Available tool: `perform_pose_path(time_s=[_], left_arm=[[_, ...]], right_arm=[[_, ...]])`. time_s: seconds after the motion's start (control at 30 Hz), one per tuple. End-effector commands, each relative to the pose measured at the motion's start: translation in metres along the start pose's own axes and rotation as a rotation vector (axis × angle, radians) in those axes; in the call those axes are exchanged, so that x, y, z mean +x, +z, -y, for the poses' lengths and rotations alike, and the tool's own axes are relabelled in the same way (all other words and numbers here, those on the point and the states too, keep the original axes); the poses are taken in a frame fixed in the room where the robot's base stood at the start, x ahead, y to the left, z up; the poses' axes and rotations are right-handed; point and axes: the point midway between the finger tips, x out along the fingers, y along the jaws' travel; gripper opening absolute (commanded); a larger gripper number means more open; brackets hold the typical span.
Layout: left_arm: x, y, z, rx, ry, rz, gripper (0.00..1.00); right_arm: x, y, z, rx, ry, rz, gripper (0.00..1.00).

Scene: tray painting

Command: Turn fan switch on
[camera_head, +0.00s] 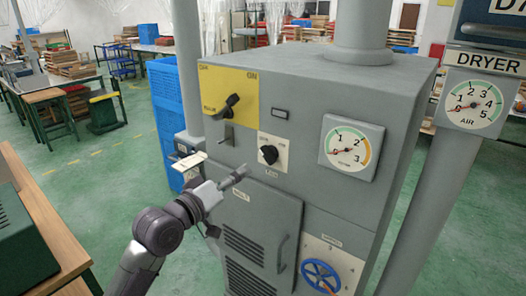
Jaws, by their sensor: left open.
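A grey machine cabinet (330,82) stands in front of me. A black knob (268,154) sits on a white plate to the right. My right gripper is out of view.
A round gauge (347,149) is right of the knob. Below are a louvred door (262,238) with a handle and a blue handwheel (320,276). A wooden-topped table (41,220) is at left; blue crates (167,118) stand behind the cabinet. Green floor lies between.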

Motion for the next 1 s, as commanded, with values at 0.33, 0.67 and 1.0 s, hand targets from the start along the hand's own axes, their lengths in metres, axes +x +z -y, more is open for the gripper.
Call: perform_pose_path(time_s=[0.33, 0.67, 1.0], left_arm=[[0.073, -0.003, -0.002, -0.001, -0.002, 0.001, 0.42], [0.108, -0.001, 0.0, 0.001, -0.002, 0.0, 0.42], [0.111, 0.0, 0.001, 0.001, -0.001, -0.001, 0.42]], right_arm=[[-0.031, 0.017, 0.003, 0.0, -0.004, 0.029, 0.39], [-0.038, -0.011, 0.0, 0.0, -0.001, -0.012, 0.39], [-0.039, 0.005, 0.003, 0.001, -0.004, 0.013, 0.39]])
